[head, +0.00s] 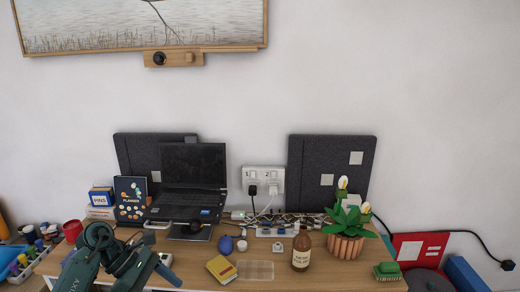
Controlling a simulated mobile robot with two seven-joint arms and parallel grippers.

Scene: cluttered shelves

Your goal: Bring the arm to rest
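My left arm shows at the lower left of the head view, dark green and folded, in front of the desk's left end. Its gripper end (140,266) appears to be near the desk's front left, low in the picture. I cannot make out its fingers clearly or whether they hold anything. My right arm and gripper are not in view.
The wooden desk (320,276) carries a laptop (192,180), a planner (131,198), a yellow book (221,269), a brown bottle (301,250) and a potted plant (346,240). Cables clutter the back. A tray of bottles (22,270) stands at left.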

